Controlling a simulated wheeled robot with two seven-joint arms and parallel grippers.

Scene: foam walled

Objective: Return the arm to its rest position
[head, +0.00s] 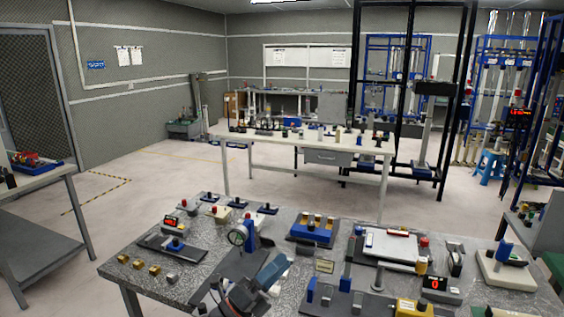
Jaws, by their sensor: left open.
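My left gripper (262,282) shows at the bottom middle of the head view, low over the front part of the speckled grey table (130,262). Its jaws are open and I see nothing held between them. It is dark, with a blue-grey block at its upper right. Small white pieces lie close to it, and I cannot tell whether it touches them. My right gripper is not in view.
A blue block holder (312,230), a white tray (390,245) and a red-digit display box (437,288) crowd the table. Brass cubes lie at its left. Open floor (140,205) lies beyond.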

